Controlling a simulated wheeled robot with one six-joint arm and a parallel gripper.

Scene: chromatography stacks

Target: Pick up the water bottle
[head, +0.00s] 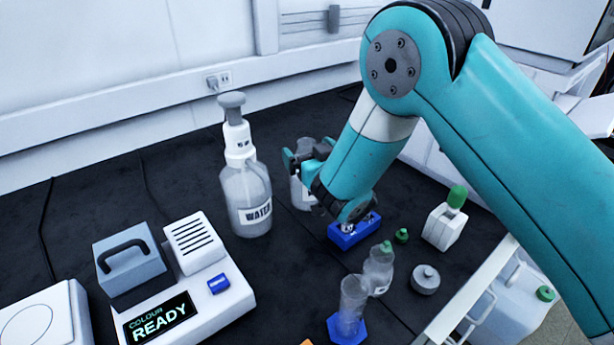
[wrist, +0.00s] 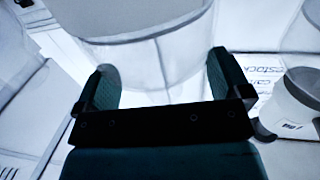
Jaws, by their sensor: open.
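The water bottle (head: 247,195) is a translucent bottle with a white collar, a grey pump top and a WATER label. It stands upright on the dark bench in the head view. My gripper (head: 303,157) is to its right, apart from it, at a second clear vessel (head: 302,192) that it partly hides. In the wrist view my gripper (wrist: 161,72) is open, with a large translucent rounded vessel (wrist: 150,50) beyond and between its fingers. I cannot tell from that view which vessel this is, or whether the fingers touch it.
A blue block (head: 352,233) sits below my gripper. A READY instrument (head: 190,290) is at front left. Bench behind the water bottle is clear.

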